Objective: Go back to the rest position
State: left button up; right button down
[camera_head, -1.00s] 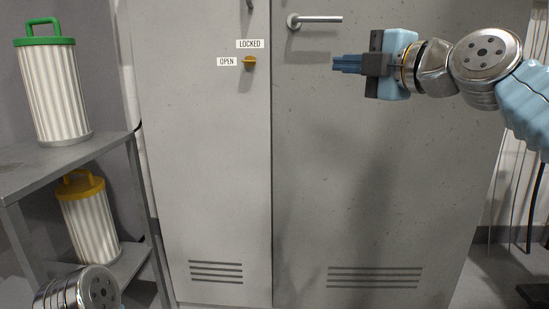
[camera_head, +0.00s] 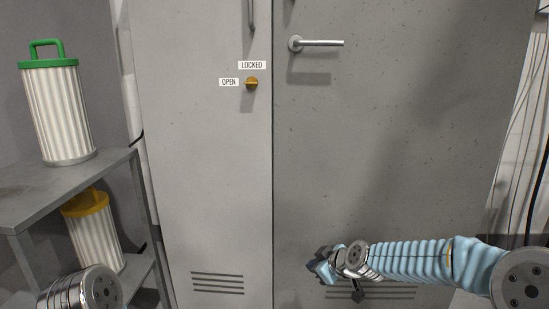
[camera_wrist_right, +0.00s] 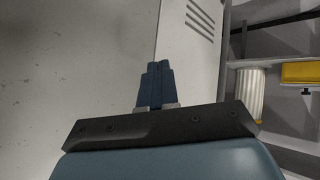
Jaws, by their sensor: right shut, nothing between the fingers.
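My right gripper (camera_head: 318,268) is low in front of the right cabinet door (camera_head: 400,130) in the head view, near its lower vent slots. In the right wrist view its fingers (camera_wrist_right: 156,85) are together with nothing between them. My left arm shows only as a round metal joint (camera_head: 82,290) at the lower left of the head view; the left gripper is out of sight.
The grey cabinet has a lever handle (camera_head: 318,43) and an orange knob (camera_head: 251,83) by the OPEN and LOCKED labels. Both doors look shut. A shelf (camera_head: 40,200) at left holds a green-capped filter (camera_head: 58,110) and a yellow-capped filter (camera_head: 92,230).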

jog(key=s+f+m+g+p, duration=0.35)
jog(key=s+f+m, duration=0.25)
jog(key=s+f, duration=1)
jog(key=s+f+m+g+p, duration=0.1)
jog(key=s+f+m+g, duration=0.1)
jog(key=s, duration=0.6)
jog(key=s+f+m+g+h, duration=0.1)
jog(key=s+f+m+g, duration=0.1)
jog(key=s+f+m, duration=0.2)
jog(key=s+f, duration=0.3)
jog(key=s, duration=0.1)
jog(key=shift+d+f+p, duration=0.2)
jog(key=shift+d+p, duration=0.15)
